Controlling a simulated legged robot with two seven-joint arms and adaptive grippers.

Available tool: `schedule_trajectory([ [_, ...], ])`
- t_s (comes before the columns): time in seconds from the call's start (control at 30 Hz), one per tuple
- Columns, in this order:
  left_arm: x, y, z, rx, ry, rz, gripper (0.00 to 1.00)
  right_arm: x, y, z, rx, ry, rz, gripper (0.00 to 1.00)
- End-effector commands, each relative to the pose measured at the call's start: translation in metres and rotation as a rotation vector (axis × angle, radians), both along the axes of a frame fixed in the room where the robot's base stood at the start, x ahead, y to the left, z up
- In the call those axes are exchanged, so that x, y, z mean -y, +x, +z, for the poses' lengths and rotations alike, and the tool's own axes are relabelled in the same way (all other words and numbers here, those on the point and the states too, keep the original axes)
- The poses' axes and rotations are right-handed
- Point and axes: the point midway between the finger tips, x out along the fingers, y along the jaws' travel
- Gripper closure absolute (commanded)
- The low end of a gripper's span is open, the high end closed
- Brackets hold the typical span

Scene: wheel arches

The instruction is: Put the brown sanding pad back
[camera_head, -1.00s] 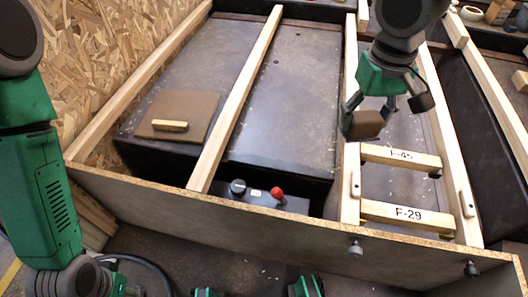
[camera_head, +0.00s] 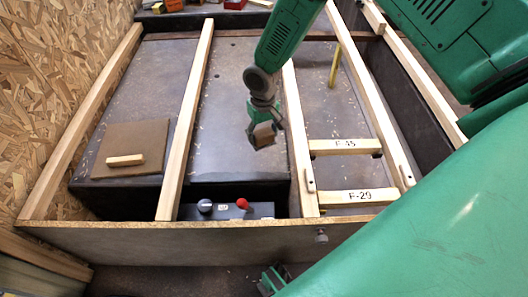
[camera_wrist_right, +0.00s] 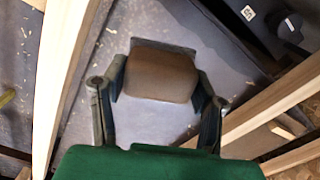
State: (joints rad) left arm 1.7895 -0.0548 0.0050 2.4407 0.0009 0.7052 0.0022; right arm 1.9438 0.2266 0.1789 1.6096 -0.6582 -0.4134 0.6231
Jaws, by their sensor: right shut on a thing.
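The brown sanding pad (camera_head: 264,136) is a small brown block with rounded edges. My right gripper (camera_head: 262,130) is shut on it and holds it over the dark panel between two wooden bars. In the right wrist view the pad (camera_wrist_right: 160,76) sits between the two fingers, with the grey panel surface behind it. I cannot tell how high it is above the panel. A flat brown square board (camera_head: 135,140) with a light wooden block (camera_head: 125,160) on it lies on the panel at the left.
Long wooden bars (camera_head: 188,115) divide the bench. Crosspieces marked F-45 (camera_head: 345,147) and F-29 (camera_head: 358,197) stand to the right. A control box with a red knob (camera_head: 242,203) sits at the front edge. A yellow object (camera_head: 335,68) is behind.

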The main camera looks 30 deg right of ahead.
Motion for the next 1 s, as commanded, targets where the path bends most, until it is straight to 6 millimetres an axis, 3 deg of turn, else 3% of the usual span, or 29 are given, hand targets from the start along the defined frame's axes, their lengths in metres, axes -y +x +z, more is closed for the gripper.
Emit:
schedule_trajectory([
  [0.17, 0.0, 0.0, -0.002, 0.0, 0.0, 0.0, 0.56, 0.005, 0.001, -0.017, 0.0, -0.005, -0.005, 0.69],
  [0.43, 0.0, 0.0, -0.024, -0.001, 0.0, 0.0, 0.56, 0.005, 0.0, -0.067, -0.002, -0.004, -0.006, 0.69],
  [0.8, 0.0, 0.0, -0.043, 0.0, 0.0, 0.0, 0.56, 0.005, 0.001, -0.109, -0.001, -0.004, -0.005, 0.69],
  [1.0, 0.0, 0.0, -0.042, 0.0, 0.0, 0.0, 0.56, 0.005, 0.001, -0.108, 0.002, -0.003, -0.004, 0.73],
])
